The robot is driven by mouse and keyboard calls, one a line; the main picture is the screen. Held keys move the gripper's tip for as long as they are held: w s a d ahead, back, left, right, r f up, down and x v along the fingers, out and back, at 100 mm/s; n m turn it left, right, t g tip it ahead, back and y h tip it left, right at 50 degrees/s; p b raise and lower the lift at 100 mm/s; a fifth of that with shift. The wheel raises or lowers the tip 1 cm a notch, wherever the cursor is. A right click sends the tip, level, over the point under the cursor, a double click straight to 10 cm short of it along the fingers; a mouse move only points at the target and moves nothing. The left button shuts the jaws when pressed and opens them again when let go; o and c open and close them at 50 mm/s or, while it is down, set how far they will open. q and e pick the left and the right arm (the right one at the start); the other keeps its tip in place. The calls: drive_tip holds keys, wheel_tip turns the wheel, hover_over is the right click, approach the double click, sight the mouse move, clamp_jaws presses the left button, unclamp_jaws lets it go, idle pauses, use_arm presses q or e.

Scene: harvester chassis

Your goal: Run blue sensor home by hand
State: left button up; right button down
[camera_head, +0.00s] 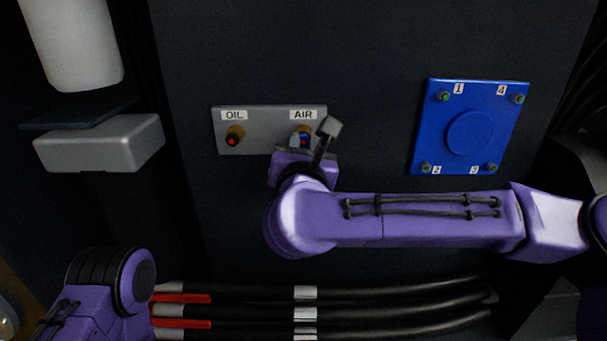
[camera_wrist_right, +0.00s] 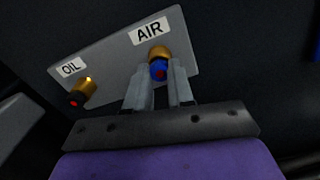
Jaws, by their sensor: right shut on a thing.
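A grey plate (camera_head: 262,148) on the dark panel carries an OIL port and an AIR port. The blue sensor (camera_wrist_right: 158,71), with a red end, sits at the brass AIR fitting (camera_wrist_right: 159,53). My right gripper (camera_head: 303,141) is shut on the blue sensor, one finger on each side; it also shows in the wrist view (camera_wrist_right: 160,82). The sensor lines up with the fitting, but I cannot tell how deep it sits. At the OIL port a black sensor with a red end (camera_head: 232,141) sits in a brass fitting. The left gripper is not in view; only my left arm shows at lower left.
A blue square cover (camera_head: 425,128) with numbered corner bolts is on the panel at right. A grey box (camera_head: 100,145) and a white cylinder (camera_head: 75,45) stand at left. Black hoses (camera_head: 400,296) with red sections run along the bottom. The panel between plate and cover is clear.

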drive_tip(key=m+b, duration=0.4)
drive_tip(key=shift+f, duration=0.35)
drive_tip(key=shift+r+m, duration=0.25)
drive_tip(key=shift+m, duration=0.15)
drive_tip(key=shift+r, duration=0.1)
drive_tip(key=c, duration=0.9)
unclamp_jaws()
drive_tip(key=shift+c, duration=1.1)
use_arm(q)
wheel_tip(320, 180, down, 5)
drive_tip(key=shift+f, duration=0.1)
